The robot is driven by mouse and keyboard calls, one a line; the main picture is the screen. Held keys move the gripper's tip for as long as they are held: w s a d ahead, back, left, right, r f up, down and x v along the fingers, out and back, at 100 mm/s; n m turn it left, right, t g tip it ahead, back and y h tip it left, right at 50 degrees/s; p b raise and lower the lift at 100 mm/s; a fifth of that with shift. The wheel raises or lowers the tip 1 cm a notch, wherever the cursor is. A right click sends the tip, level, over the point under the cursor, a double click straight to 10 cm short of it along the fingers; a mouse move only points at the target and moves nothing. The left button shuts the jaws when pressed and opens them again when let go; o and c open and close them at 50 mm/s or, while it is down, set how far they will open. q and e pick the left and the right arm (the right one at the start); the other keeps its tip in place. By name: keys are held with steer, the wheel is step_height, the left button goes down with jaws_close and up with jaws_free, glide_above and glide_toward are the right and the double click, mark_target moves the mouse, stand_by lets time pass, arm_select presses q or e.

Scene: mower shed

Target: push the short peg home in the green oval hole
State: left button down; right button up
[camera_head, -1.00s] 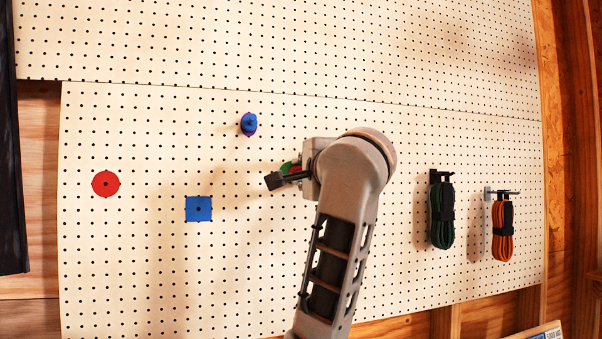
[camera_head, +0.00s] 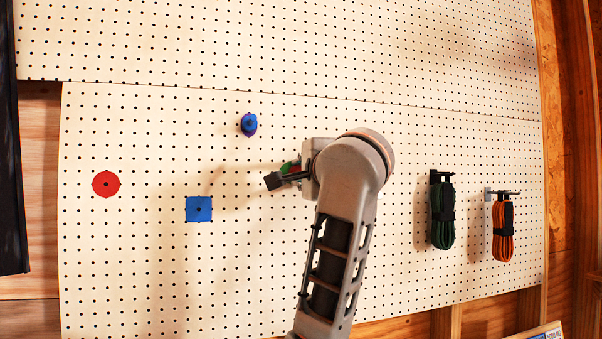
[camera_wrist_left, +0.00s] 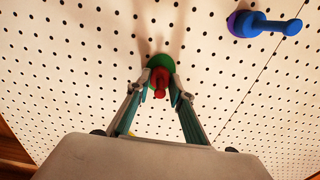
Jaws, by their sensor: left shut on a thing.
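The green oval (camera_wrist_left: 159,61) lies flat on the pegboard in the left wrist view. In the head view only a sliver of it (camera_head: 286,167) shows past my gripper. The short red peg (camera_wrist_left: 159,93) stands out from the oval, its round end towards the camera. My left gripper (camera_wrist_left: 161,80) is shut on the peg, a finger on either side, with the fingertips close to the oval. The fingers hide the peg's base, so how deep it sits cannot be told. In the head view my wrist mostly covers the fingers. My right gripper is not in view.
A blue peg (camera_head: 248,122) sticks out from a purple patch up and left of my gripper. A blue square (camera_head: 199,209) and a red disc (camera_head: 106,184) lie further left. Green (camera_head: 442,213) and orange (camera_head: 503,229) cord bundles hang at the right. Bare pegboard lies between.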

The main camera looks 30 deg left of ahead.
arm_select(q)
steer(key=shift+w+a, duration=0.1)
steer(key=shift+a, duration=0.05)
steer(key=c, duration=1.7)
jaws_free()
steer(key=v, duration=1.2)
